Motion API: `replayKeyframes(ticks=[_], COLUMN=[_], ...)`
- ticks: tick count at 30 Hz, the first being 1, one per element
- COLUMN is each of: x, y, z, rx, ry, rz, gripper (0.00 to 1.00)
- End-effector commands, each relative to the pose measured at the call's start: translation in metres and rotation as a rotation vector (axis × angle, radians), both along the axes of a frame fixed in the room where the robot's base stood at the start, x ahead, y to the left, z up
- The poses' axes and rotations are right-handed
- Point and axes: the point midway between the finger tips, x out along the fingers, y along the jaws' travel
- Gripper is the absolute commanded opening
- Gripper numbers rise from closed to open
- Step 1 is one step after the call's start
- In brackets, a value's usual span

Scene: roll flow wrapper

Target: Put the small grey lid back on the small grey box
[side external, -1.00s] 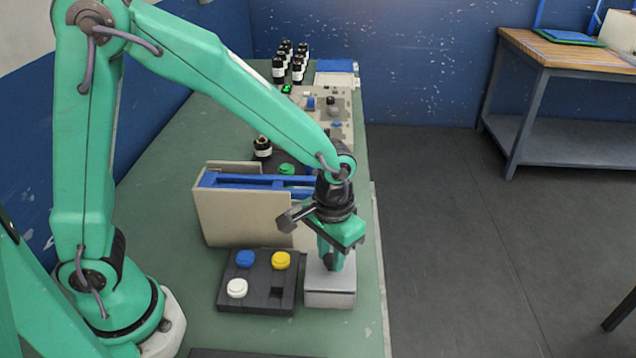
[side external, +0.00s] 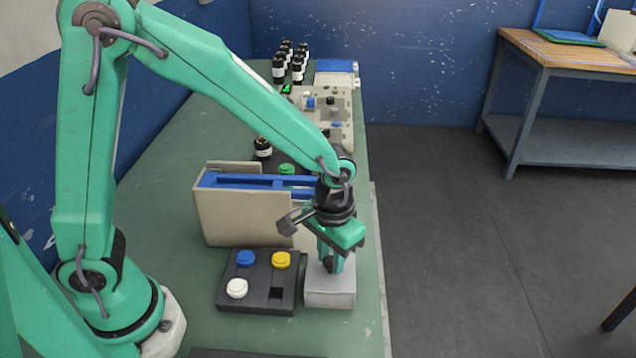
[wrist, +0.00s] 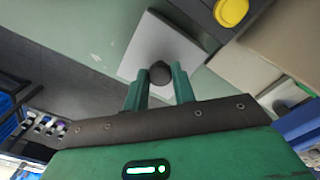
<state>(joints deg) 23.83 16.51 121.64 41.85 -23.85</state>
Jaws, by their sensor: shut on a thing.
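The small grey box (side external: 330,299) stands on the green bench near its right edge, in the side view. The grey lid (side external: 346,278) is on top of it or very close above, roughly lined up; I cannot tell whether it is fully seated. My gripper (side external: 331,266) points down over the box, shut on the lid's dark knob. In the wrist view, my two green fingers (wrist: 159,88) are on either side of the round dark knob (wrist: 160,72), with the pale lid (wrist: 158,42) spread out behind it. The lid hides the box's opening.
A dark tray (side external: 229,306) with blue, yellow and white round pieces sits just left of the box. A beige holder with a blue frame (side external: 225,215) stands behind. Several dark bottles (side external: 279,71) and a beige panel are at the far end. The bench edge is close on the right.

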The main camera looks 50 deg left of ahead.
Motion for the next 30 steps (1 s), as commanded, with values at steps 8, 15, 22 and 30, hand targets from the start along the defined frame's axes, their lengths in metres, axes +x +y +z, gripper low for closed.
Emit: replayKeyframes(ticks=[8, 15, 22, 30], x=[0.0, 0.0, -0.0001, 0.0001], y=[0.0, 0.0, 0.0, 0.0], z=[0.0, 0.0, -0.0001, 0.0009], rx=[0.0, 0.0, 0.0, 0.0], ry=[0.0, 0.0, 0.0, 0.0], rz=[0.0, 0.0, 0.0, 0.0], gripper=[0.38, 0.51, 0.73, 0.73])
